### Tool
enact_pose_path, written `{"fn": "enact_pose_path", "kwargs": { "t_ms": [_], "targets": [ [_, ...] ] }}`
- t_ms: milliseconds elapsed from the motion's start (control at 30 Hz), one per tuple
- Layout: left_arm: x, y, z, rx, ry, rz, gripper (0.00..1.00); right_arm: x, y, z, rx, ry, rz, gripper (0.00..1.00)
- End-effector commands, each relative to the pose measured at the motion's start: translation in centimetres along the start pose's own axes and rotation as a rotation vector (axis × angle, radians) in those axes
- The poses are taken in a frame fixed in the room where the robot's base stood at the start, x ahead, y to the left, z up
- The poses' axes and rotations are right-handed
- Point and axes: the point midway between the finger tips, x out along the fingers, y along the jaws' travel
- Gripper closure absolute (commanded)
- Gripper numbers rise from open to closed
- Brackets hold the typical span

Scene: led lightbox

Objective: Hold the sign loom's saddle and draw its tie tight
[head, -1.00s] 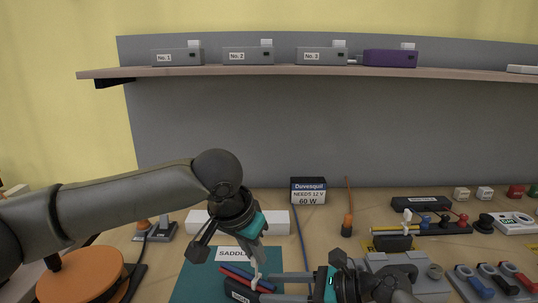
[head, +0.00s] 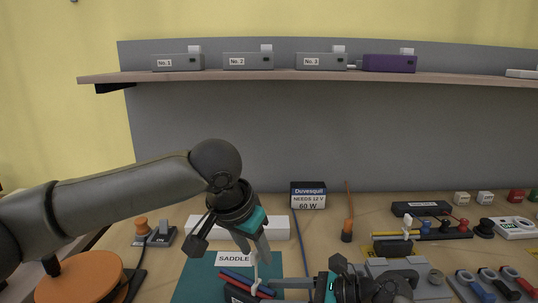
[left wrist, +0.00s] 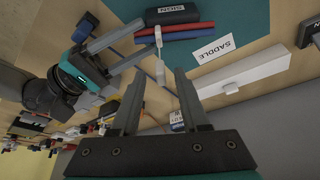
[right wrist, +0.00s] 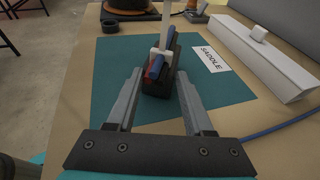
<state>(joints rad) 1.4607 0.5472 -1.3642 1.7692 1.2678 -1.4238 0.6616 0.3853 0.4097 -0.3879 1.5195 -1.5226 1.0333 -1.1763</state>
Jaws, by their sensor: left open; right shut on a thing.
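The saddle (head: 238,294), a black block, stands on the teal mat (head: 201,277) with a red and a blue cable across its top. It also shows in the right wrist view (right wrist: 156,89) and left wrist view (left wrist: 172,14). A white tie (left wrist: 158,37) loops round the cables, its tail standing up. My right gripper (head: 260,290) is shut on the saddle, one finger on each side in the right wrist view (right wrist: 158,78). My left gripper (head: 258,256) is open above the saddle. In the left wrist view the tie's tail lies between its fingers (left wrist: 160,72), without visible grip.
A white SADDLE label (head: 234,258) lies on the mat. A long white bar (head: 279,227) and a 60 W box (head: 308,195) are behind. An orange disc (head: 80,277) is at left. Grey blocks and coloured levers (head: 487,286) crowd the right. A shelf (head: 300,74) runs above.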

Motion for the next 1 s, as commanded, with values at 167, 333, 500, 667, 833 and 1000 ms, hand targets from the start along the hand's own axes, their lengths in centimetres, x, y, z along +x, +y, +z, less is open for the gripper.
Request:
{"fn": "enact_pose_path", "kwargs": {
  "t_ms": [167, 333, 500, 667, 833, 1000],
  "targets": [
    [-1.3, 0.0, 0.0, 0.0, 0.002, 0.0, 0.55, 0.0, 0.1, -0.1, 0.002, 0.003, 0.002, 1.0],
    [-2.5, -0.1, 0.0, -0.001, 0.002, -0.001, 0.55, 0.0, 0.1, -0.1, 0.002, 0.003, 0.002, 1.0],
    [-3.7, -0.1, 0.0, -0.001, 0.002, -0.001, 0.55, 0.0, 0.1, -0.1, 0.002, 0.003, 0.002, 1.0],
    [-4.8, 0.0, -0.1, -0.001, 0.002, -0.001, 0.55, 0.0, 0.1, -0.1, 0.002, 0.003, 0.002, 1.0],
    [-6.0, 0.0, -0.1, 0.001, 0.003, -0.001, 0.55, 0.0, 0.1, -0.1, 0.002, 0.003, 0.002, 1.0],
    [-7.2, 0.0, 0.0, 0.0, 0.002, -0.001, 0.55, 0.0, 0.1, -0.1, 0.002, 0.003, 0.002, 1.0]
  ]
}}
